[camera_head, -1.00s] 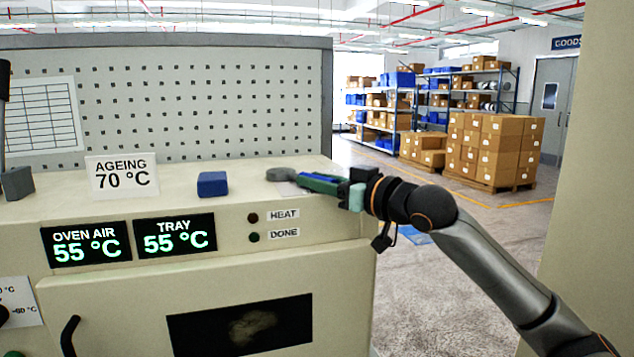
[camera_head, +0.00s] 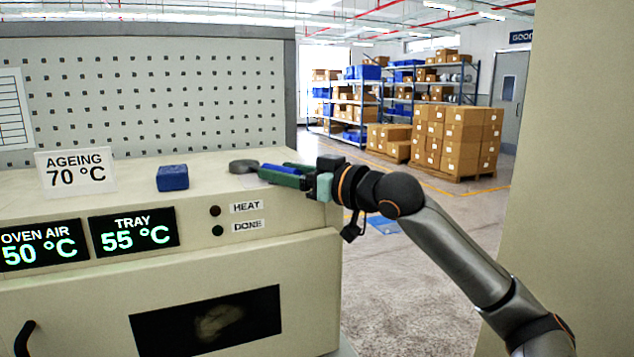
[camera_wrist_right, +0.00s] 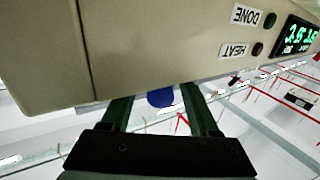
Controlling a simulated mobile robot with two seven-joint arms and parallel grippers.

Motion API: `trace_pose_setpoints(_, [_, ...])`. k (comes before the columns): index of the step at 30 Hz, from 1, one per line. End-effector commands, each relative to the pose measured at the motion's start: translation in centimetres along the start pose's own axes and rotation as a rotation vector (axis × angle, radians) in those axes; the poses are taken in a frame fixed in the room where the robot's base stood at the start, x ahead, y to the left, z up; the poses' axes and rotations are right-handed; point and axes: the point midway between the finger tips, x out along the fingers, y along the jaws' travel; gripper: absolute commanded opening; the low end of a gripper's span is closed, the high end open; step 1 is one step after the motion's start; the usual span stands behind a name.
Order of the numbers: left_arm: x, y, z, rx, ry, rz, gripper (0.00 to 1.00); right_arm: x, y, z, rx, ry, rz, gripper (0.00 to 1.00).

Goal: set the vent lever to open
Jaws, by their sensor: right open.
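The cream oven (camera_head: 310,265) fills the left and middle of the head view. I cannot make out a vent lever in the current views. My right gripper (camera_head: 265,172) is over the right end of the oven's top, fingers pointing left and open. A grey round piece (camera_head: 243,166) lies by its tips. A blue piece (camera_head: 292,167) shows beside the fingers; a blue shape (camera_wrist_right: 160,97) shows between them in the right wrist view. I cannot tell whether they touch it. My left gripper is not in view.
A blue block (camera_head: 172,178) and an "AGEING 70 °C" sign (camera_head: 76,173) stand on the oven top. Displays read oven air 50 °C and tray 55 °C. A black door handle (camera_head: 24,338) is at lower left. A perforated panel (camera_head: 150,95) stands behind. Shelves and boxes are far off.

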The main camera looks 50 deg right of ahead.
Motion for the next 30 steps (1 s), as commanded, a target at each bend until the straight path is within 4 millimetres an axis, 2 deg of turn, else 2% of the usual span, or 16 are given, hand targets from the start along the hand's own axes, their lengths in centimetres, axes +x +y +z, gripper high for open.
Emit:
trace_pose_setpoints(4, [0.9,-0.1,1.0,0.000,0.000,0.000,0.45,-1.7,0.0,0.6,0.000,-0.001,-0.001,0.61])
trace_pose_setpoints(14, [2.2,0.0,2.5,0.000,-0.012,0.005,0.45,-7.1,0.0,0.4,0.001,0.002,0.000,0.61])
trace_pose_setpoints(21, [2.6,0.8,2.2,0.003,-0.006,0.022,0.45,-10.5,0.0,0.2,0.000,0.001,-0.001,0.61])
trace_pose_setpoints(30, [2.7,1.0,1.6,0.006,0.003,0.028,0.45,-11.7,0.0,0.1,-0.001,-0.002,-0.002,0.61])
